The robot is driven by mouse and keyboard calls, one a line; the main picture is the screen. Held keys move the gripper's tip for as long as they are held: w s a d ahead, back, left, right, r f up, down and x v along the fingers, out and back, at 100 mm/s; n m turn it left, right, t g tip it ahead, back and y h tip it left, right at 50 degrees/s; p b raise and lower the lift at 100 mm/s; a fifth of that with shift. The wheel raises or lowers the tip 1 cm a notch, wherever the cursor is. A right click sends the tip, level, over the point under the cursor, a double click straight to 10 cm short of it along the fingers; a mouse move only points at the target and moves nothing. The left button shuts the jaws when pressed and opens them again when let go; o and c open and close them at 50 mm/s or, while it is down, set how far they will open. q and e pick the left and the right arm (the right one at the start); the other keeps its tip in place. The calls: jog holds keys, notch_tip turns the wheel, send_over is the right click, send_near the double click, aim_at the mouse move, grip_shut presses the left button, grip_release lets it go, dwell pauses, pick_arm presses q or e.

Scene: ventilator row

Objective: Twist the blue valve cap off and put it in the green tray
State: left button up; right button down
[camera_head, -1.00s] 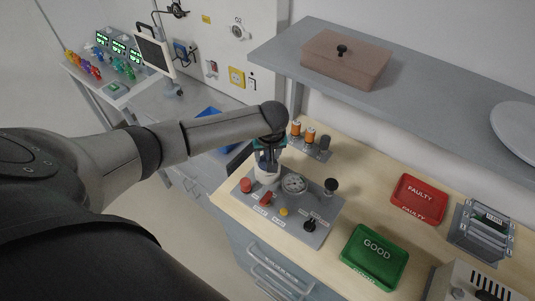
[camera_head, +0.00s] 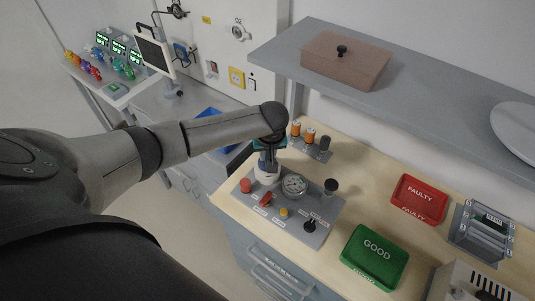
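My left arm reaches in from the left, and its gripper (camera_head: 267,165) points down at the back left of the grey control panel (camera_head: 322,209). A white rounded part (camera_head: 266,177) shows at the gripper's lower end, above the panel. The blue valve cap cannot be made out; the gripper and wrist cover that spot. Whether the fingers are open or shut is too small to tell. The green tray marked GOOD (camera_head: 374,257) stands on the wooden bench at the front right and looks empty. My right gripper is not in view.
The panel carries a gauge (camera_head: 294,186), red knobs, a yellow button (camera_head: 284,212) and black knobs. Orange-capped cylinders (camera_head: 302,131) stand behind it. A red FAULTY tray (camera_head: 419,199) is to the right. A grey shelf (camera_head: 420,107) with a brown box overhangs the bench's back.

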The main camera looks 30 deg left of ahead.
pick_arm(q)
grip_shut()
jog(key=shift+r+n+p, duration=0.1)
jog(key=shift+n+p, duration=0.5)
jog(key=shift+d+n+g+y+p, duration=0.1)
jog(key=shift+n+g+y+p, duration=0.25)
jog(key=shift+n+p, duration=0.45)
jog(key=shift+n+g, duration=0.25)
jog(key=shift+n, duration=0.65)
